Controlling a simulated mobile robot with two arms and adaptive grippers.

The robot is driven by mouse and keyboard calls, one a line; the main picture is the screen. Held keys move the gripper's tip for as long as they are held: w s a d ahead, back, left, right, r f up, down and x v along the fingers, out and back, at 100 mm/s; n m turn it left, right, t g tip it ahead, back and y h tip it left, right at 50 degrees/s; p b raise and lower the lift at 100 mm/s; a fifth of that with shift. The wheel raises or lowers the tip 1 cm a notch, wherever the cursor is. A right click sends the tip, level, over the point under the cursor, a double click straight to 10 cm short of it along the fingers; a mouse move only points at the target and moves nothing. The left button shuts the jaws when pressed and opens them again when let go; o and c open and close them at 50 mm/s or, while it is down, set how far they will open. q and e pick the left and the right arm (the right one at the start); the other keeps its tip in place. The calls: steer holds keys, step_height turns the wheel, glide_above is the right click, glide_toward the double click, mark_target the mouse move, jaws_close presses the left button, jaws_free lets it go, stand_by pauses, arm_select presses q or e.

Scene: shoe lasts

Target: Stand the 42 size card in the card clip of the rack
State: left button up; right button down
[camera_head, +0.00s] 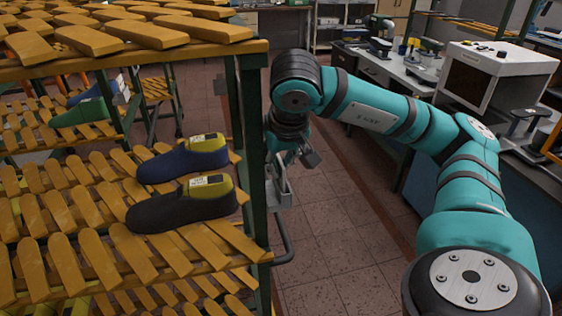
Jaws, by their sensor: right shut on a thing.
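My right gripper (292,150) is beside the green corner post of the rack (250,110), on its aisle side. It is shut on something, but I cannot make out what. A grey metal fitting (283,188) shows just under the gripper, close to the post; I cannot tell whether it is the card clip. I cannot make out the 42 size card or any number. My left gripper is not in view.
A black shoe last (165,212) and a blue one (178,165), both with yellow tops and labels, lie on the slatted middle shelf. A green last (80,113) is farther back. A bench (390,68) stands behind my right arm. The tiled aisle (335,215) is clear.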

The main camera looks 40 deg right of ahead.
steer(key=c, duration=1.4)
jaws_free()
steer(key=shift+d, duration=0.15)
steer(key=shift+c, duration=0.3)
steer(key=o, duration=0.4)
steer(key=shift+d, duration=0.1)
steer(key=shift+r, duration=0.3)
steer(key=shift+p+v, duration=1.45)
steer(key=shift+v, duration=0.4)
steer(key=shift+w+r, duration=0.1)
steer(key=shift+r, duration=0.1)
